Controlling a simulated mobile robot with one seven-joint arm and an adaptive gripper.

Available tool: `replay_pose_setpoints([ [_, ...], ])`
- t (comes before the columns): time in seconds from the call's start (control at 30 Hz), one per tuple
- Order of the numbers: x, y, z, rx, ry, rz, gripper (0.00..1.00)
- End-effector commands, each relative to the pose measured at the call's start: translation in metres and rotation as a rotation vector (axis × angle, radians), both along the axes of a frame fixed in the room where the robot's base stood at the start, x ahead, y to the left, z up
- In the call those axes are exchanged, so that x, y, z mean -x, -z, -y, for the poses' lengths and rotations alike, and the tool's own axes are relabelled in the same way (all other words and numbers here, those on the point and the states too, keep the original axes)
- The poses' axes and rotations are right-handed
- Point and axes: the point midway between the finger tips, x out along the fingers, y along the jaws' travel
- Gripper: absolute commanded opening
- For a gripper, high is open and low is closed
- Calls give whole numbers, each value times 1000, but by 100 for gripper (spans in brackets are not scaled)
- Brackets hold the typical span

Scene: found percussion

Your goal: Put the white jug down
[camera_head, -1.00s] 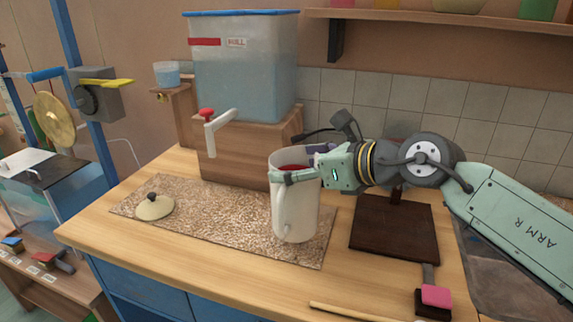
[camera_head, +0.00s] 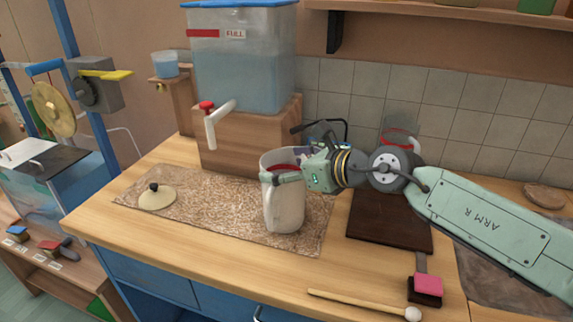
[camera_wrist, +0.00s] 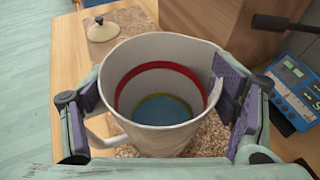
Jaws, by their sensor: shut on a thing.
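The white jug (camera_head: 284,208) is upright over the right part of the speckled mat (camera_head: 225,218). My gripper (camera_head: 290,172) is shut on it near the rim. In the wrist view the jug (camera_wrist: 118,88) sits between my two finger pads (camera_wrist: 160,100). Inside it are a red band, a thin yellow ring and a blue surface at the bottom. Its handle points to the lower left in that view. I cannot tell whether its base touches the mat.
A round cream lid (camera_head: 154,197) lies on the mat's left. A water tank (camera_head: 243,60) with a tap (camera_head: 214,122) stands on a wooden block (camera_head: 245,148) behind. Right are a dark board (camera_head: 390,220), a pink-topped block (camera_head: 427,287) and a mallet (camera_head: 365,304). The mat's middle is clear.

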Motion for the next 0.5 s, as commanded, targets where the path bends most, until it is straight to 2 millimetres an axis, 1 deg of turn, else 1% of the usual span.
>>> replay_pose_setpoints([
  [0.13,0,3,0,-1,1,2,18],
  [0.17,0,3,0,0,0,0,80],
  [0.43,0,2,0,0,0,0,98],
  [0.5,0,2,0,0,0,0,100],
])
